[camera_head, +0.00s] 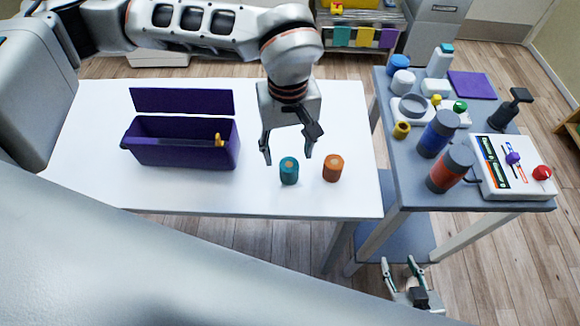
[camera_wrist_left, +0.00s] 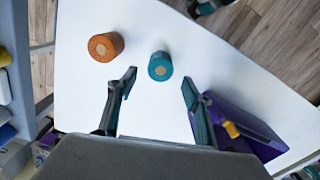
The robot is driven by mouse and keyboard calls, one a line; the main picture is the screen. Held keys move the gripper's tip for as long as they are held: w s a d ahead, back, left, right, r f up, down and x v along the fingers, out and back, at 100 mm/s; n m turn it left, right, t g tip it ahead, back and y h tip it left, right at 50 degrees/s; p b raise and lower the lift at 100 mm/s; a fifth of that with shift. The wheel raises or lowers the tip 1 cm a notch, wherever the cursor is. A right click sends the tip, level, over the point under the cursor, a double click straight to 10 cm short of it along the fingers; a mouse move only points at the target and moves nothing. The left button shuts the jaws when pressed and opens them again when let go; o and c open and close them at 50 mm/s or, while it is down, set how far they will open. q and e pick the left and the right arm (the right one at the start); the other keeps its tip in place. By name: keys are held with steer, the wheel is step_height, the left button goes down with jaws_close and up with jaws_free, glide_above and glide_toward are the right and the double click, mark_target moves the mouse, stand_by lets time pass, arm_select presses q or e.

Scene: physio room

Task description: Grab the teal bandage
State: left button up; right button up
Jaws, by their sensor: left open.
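The teal bandage (camera_head: 289,172), a short upright roll with a tan core, stands on the white table near its front edge. My left gripper (camera_head: 288,157) is open and empty just above and behind it, fingers pointing down. In the left wrist view the teal bandage (camera_wrist_left: 160,66) lies just beyond the gap between the open fingertips (camera_wrist_left: 158,78), apart from both. An orange bandage (camera_head: 333,168) stands to its right; in the left wrist view it is at upper left (camera_wrist_left: 105,46). My right gripper (camera_head: 402,264) is low beside the table, its fingers apart and empty.
A purple box (camera_head: 180,150) with a yellow latch and a raised lid stands on the white table (camera_head: 80,180) at left. A grey-blue cart (camera_head: 400,172) at right holds bottles, jars and a white board with coloured knobs. The table front between box and bandages is clear.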

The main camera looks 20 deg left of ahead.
mark_target(289, 164)
arm_select(q)
steer(key=f, duration=0.6)
steer(key=shift+s+d+f, duration=0.15)
steer(key=shift+s+f, duration=0.1)
steer(key=shift+f, duration=0.05)
steer(key=shift+c, duration=0.4)
steer(key=c, duration=1.1)
